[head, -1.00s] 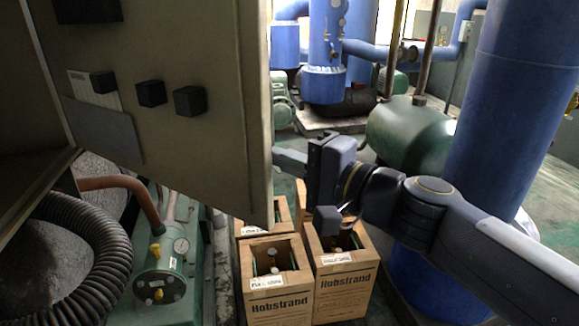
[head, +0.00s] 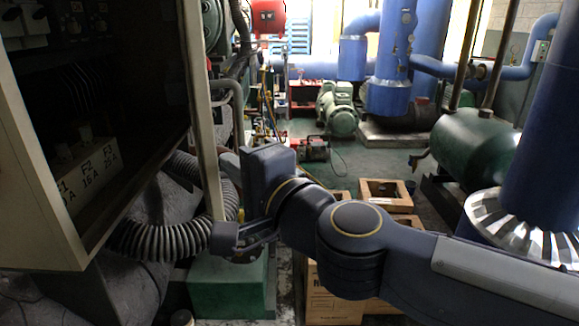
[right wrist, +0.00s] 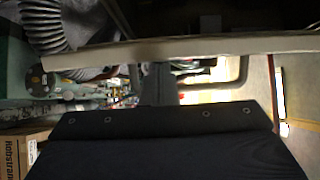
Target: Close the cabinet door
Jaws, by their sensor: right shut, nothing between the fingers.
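The grey-beige cabinet (head: 45,165) stands at the left of the head view, its dark inside with fuse labels exposed. Its door (head: 204,110) is ajar and seen almost edge-on, as a tall narrow strip. In the right wrist view the door edge (right wrist: 230,46) runs across the picture as a pale bar. My right gripper (head: 229,163) is at the lower right side of the door, its fingers pointing left and partly hidden. The shut, empty fingers (right wrist: 157,75) reach up to the door edge in the wrist view; I cannot tell whether they touch. My left gripper is not in view.
Cardboard boxes (head: 388,192) stand under and behind my right arm. A blue pipe column (head: 545,150) and a green tank (head: 475,145) stand at the right. Green floor behind is partly clear.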

